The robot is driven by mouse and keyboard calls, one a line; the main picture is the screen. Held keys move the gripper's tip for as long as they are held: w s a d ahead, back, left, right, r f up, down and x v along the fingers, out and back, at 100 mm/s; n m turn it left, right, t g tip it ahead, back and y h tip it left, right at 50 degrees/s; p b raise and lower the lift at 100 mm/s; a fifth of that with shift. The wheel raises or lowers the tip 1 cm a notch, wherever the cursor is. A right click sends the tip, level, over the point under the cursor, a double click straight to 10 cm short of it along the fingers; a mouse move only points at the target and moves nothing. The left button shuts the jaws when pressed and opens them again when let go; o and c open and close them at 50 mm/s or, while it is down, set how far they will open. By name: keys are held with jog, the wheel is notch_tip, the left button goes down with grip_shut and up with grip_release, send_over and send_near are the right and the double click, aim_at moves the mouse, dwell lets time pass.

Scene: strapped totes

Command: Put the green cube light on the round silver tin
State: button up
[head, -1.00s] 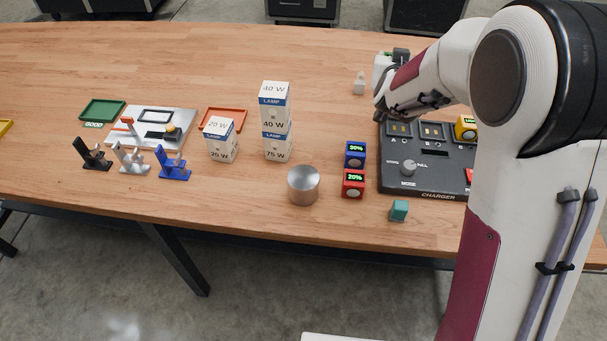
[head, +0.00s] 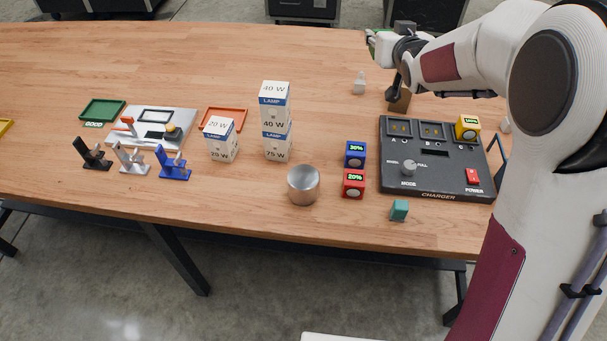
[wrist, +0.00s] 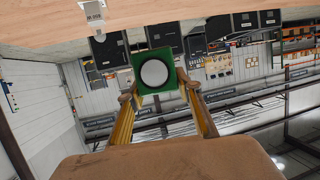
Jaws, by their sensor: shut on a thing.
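The green cube light (wrist: 154,73) is between the fingertips of my gripper (wrist: 158,90) in the wrist view, with its round white lens facing the camera. In the head view my gripper (head: 376,43) is over the back of the table at the right, and only a green sliver of the cube light (head: 370,37) shows.
Blue (head: 355,154) and red (head: 353,184) cube lights stand right of the tin. A teal block (head: 399,210) is near the front edge. The charger (head: 435,185) holds a yellow cube light (head: 467,127). Lamp boxes (head: 277,140) stand left of the tin. A brown block (head: 399,101) is below my arm.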

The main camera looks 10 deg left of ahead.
jog(key=s+a+n+g+y, duration=0.7)
jog(key=s+a+n+y, duration=0.2)
jog(key=s+a, duration=0.3)
jog(key=shift+a+r+n+y, duration=0.2)
jog(key=shift+n+y, duration=0.2)
jog(key=shift+n, duration=0.2)
jog(key=s+f+n+g, duration=0.1)
jog(key=s+f+g, duration=0.1)
jog(key=s, duration=0.2)
jog(key=s+a+f+n+g+y, duration=0.1)
jog(key=s+f+n+g, duration=0.1)
jog(key=s, duration=0.2)
jog(key=s+a+f+n+g, duration=0.1)
jog(key=s+f+n+g, duration=0.1)
jog(key=s, duration=0.3)
jog(key=shift+s+a+f+g+y, duration=0.1)
jog(key=shift+a+g+y, duration=0.05)
jog(key=shift+g+y, duration=0.2)
jog(key=shift+s, duration=0.2)
jog(key=shift+f, duration=3.1)
